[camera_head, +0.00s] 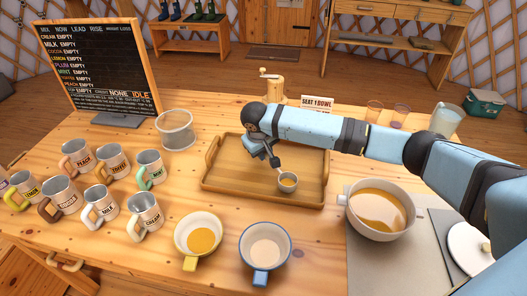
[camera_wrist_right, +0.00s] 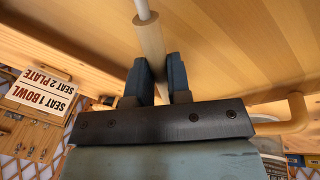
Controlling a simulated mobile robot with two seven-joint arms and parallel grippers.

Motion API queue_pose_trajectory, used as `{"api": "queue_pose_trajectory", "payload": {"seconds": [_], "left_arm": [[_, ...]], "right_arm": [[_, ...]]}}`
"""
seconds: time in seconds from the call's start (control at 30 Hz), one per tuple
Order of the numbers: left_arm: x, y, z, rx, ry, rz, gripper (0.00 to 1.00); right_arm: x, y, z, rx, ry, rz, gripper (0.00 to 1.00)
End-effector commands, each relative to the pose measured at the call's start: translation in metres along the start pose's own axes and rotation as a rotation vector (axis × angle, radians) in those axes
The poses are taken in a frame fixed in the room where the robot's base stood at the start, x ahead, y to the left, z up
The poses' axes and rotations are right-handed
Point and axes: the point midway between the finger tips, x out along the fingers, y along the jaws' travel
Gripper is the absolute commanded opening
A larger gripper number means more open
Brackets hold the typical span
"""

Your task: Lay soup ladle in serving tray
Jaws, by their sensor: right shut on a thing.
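The wooden serving tray (camera_head: 225,165) lies on the table, with raised rims and a handle at each end. My right gripper (camera_head: 272,157) is over the tray and shut on the soup ladle's handle. The ladle's cup (camera_head: 288,181) hangs at or just above the tray floor; I cannot tell whether it touches. In the right wrist view the ladle's pale handle (camera_wrist_right: 149,42) runs between the two dark fingers (camera_wrist_right: 162,78), with the tray's wood behind. The ladle's far end is outside that view. My left gripper is not in view.
A pot of orange soup (camera_head: 381,209) stands right of the tray. A yellow-handled bowl (camera_head: 199,238) and a blue-handled bowl (camera_head: 265,248) stand in front. Several labelled mugs (camera_head: 98,203) and a clear container (camera_head: 175,130) are left. A wooden grinder (camera_head: 271,86) and a sign (camera_head: 317,103) stand behind.

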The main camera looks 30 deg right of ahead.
Motion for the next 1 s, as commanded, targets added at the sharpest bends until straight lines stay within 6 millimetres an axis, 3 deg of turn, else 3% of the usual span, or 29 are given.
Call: {"api": "queue_pose_trajectory", "payload": {"seconds": [0.9, 0.93, 1.0], "left_arm": [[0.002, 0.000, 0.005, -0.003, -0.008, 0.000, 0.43], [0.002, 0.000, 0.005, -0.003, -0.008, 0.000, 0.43], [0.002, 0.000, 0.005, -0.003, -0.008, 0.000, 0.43]], "right_arm": [[0.011, -0.003, 0.001, 0.000, 0.000, 0.000, 0.00], [0.011, -0.003, 0.001, 0.000, 0.000, 0.000, 0.25], [0.011, -0.003, 0.001, 0.000, 0.000, 0.000, 0.41]]}}
